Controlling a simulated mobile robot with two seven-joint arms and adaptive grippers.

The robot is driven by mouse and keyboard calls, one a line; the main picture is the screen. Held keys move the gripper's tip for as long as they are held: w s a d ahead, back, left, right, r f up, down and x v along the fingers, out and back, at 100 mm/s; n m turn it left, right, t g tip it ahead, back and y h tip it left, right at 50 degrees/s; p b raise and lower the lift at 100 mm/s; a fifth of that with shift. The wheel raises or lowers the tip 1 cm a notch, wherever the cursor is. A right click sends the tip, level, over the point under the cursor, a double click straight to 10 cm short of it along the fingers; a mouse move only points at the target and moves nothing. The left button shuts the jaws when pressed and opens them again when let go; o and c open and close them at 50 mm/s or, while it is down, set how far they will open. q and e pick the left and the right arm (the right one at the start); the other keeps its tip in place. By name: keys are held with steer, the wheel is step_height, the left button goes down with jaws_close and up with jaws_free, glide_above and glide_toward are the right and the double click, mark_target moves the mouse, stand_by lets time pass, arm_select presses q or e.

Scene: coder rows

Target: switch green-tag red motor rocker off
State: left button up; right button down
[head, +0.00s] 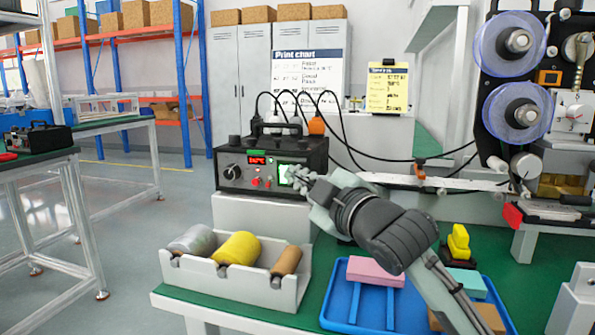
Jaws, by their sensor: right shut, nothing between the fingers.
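A black control box (272,157) stands on a pale block at the centre left. Its front has a knob (232,171), a small red display (257,160) with a green strip above it, small red controls (268,181) low down, and a bright green-white panel (285,172) at the right. I cannot tell which small part is the red motor rocker or its tag. My right gripper (294,175) is shut and empty. Its fingertips are in front of the box's right side, overlapping the bright panel's edge; contact is unclear. My left gripper is out of view.
A white tray (232,279) with several rolls stands in front of the box. A blue tray (340,306) with coloured blocks lies below my right arm. Black cables (380,160) run right from the box toward a reel machine (520,80).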

steer(key=shift+s, duration=0.15)
steer(key=shift+s+a+f, duration=0.15)
steer(key=shift+s+a, duration=0.1)
steer(key=shift+s, duration=0.3)
steer(key=shift+s+p, duration=0.1)
steer(key=shift+p, duration=0.2)
steer(key=shift+s+a+f+p, duration=0.15)
steer(key=shift+s+a, duration=0.1)
steer(key=shift+s, duration=0.5)
steer(key=shift+s+a+f+p, duration=0.1)
steer(key=shift+s+a, duration=0.15)
steer(key=shift+s, duration=0.5)
steer(key=shift+s+a+f+p, duration=0.15)
steer(key=shift+s+a, duration=0.1)
steer(key=shift+s, duration=0.5)
